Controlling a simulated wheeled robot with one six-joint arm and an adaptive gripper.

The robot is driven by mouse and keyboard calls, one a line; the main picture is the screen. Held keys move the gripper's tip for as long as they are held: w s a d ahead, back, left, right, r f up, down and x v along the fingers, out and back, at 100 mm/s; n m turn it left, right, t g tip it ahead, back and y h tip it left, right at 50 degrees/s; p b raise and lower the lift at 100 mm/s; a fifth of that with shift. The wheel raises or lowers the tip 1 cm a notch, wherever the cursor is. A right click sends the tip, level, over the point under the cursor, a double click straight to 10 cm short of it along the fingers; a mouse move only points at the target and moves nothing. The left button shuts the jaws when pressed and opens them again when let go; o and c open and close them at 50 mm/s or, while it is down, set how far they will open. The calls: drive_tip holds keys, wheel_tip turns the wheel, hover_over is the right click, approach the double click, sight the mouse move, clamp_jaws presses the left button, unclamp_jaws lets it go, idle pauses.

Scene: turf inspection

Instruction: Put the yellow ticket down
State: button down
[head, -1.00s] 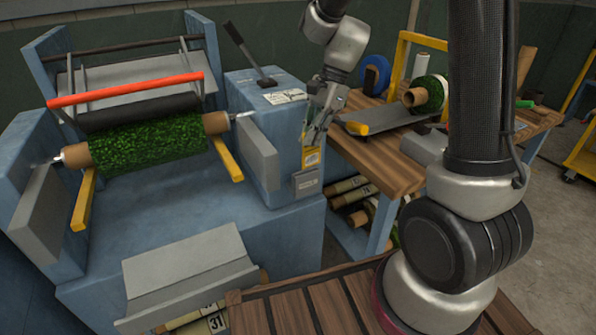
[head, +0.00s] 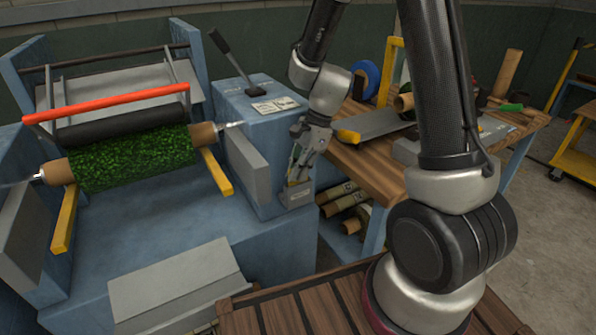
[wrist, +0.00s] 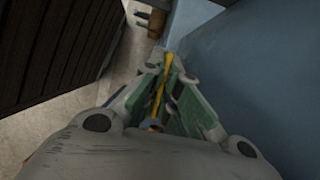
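The yellow ticket (wrist: 161,88) shows edge-on as a thin yellow strip between the green pads of my gripper (wrist: 164,80) in the wrist view. In the head view my gripper (head: 297,172) points down beside the blue machine's right end. Its fingertips are just above a small grey pocket (head: 296,197) on the machine's side. Only a little yellow of the ticket shows there, at the pocket's mouth. The fingers hide most of it, and I cannot tell how deep it sits.
The blue machine (head: 150,225) carries a green turf roll (head: 135,158) and a red bar (head: 105,103). A lever (head: 230,55) and a paper label (head: 275,105) are on its top. A wooden bench (head: 375,160) with rolls stands close on the right.

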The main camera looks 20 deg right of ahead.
drive_tip(key=c, duration=1.6)
unclamp_jaws()
drive_tip(key=shift+f, duration=0.1)
drive_tip(key=shift+c, duration=0.2)
drive_tip(key=s+v, duration=0.1)
drive_tip(key=v, duration=1)
drive_tip(key=s+d+r+n+t+h, duration=0.2)
drive_tip(key=s+d+r+n, duration=0.3)
drive_tip(key=s+n, duration=0.3)
drive_tip(key=s+d+r+n+t+h, duration=0.2)
drive_tip(key=s+d+r+n, duration=0.3)
drive_tip(key=s, duration=0.5)
wheel_tip(320, 180, up, 2)
drive_tip(key=n+t, duration=0.1)
drive_tip(key=n, duration=0.1)
drive_tip(key=shift+s+d+r+n+h, duration=0.2)
drive_tip(key=shift+s+d+n+h, duration=0.1)
drive_tip(key=shift+s+n, duration=0.1)
